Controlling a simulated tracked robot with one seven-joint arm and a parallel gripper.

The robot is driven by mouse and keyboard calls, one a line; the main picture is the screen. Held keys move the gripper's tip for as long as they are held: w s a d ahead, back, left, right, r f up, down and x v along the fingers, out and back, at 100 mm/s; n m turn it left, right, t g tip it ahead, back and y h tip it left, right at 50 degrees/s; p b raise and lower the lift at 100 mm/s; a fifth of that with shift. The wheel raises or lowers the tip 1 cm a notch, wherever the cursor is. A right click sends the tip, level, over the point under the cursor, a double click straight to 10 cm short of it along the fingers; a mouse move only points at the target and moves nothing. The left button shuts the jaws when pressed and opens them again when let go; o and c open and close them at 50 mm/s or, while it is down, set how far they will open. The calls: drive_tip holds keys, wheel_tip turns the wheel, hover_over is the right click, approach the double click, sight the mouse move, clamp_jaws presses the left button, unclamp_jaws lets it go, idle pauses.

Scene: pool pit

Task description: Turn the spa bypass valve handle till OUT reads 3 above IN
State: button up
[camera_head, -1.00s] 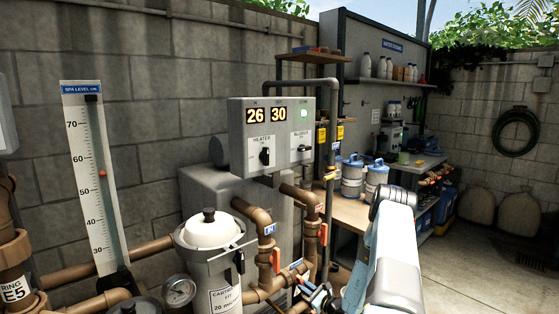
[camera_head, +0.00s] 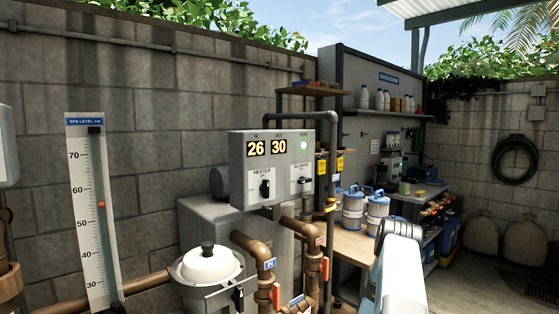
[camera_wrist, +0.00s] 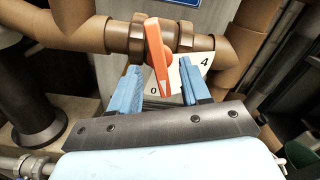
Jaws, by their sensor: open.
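In the wrist view an orange valve handle (camera_wrist: 157,50) sits on a brown pipe fitting, its lower end tilted slightly right. A white scale card (camera_wrist: 188,72) behind it shows 0 and 4. My gripper (camera_wrist: 160,77) is open, its blue fingers on either side of the handle's lower end with gaps visible at both sides. In the head view the grey control box (camera_head: 292,190) has a display (camera_head: 267,147) reading 26 under IN and 30 under OUT. The gripper is out of the head view.
Two orange handles (camera_head: 276,296) (camera_head: 324,268) show on pipes below the box. A white-lidded filter (camera_head: 207,266) and a level gauge (camera_head: 95,215) stand to the left. A bench with tubs (camera_head: 353,209) is at right. A brown pipe (camera_wrist: 240,45) flanks the gripper.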

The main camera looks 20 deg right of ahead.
drive_tip(key=v, duration=0.5)
drive_tip(key=shift+s+d, duration=0.1)
drive_tip(key=shift+s, duration=0.15)
